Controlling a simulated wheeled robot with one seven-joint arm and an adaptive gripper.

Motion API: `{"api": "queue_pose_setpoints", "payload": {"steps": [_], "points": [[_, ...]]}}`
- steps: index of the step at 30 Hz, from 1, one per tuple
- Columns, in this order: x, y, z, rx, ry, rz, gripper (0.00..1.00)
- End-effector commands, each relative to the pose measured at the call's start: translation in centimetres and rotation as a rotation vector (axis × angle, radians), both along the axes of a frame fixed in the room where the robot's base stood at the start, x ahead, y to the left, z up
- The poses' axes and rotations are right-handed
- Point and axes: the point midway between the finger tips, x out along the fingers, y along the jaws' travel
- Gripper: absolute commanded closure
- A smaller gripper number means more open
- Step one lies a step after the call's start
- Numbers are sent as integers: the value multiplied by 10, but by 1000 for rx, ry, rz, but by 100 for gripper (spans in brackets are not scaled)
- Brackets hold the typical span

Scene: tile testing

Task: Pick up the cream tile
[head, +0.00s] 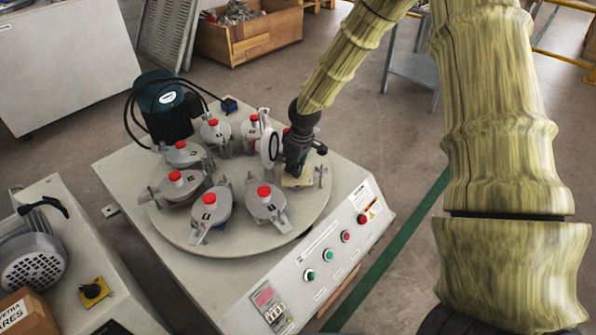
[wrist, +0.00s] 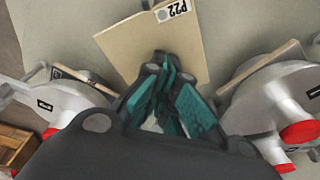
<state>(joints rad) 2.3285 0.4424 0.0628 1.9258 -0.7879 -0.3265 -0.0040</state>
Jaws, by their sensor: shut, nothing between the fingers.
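The cream tile (wrist: 140,50) lies flat under my gripper in the wrist view, with a white label reading P22 near its far edge. In the head view the tile (head: 297,181) shows partly at the right side of the round turntable (head: 290,241). My gripper (head: 292,172) points down over it. In the wrist view my gripper's fingers (wrist: 166,64) are closed together at the tips, in front of the near part of the tile. Nothing shows between them. I cannot tell whether the tips touch the tile.
Several grey clamp units with red knobs (head: 264,191) ring the turntable; two flank the tile in the wrist view. A dark motor (head: 165,105) stands at the back left. A control panel (head: 325,253) with buttons is in front. A wooden crate (head: 250,37) stands behind.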

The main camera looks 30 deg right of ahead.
Motion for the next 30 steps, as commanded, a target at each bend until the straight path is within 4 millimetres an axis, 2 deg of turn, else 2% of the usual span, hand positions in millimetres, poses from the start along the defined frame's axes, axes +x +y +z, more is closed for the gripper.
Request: {"api": "queue_pose_setpoints", "payload": {"steps": [17, 30], "points": [[-2, 1, -8, 1, 5, 2, 100], [-21, -9, -11, -1, 13, -3, 100]]}}
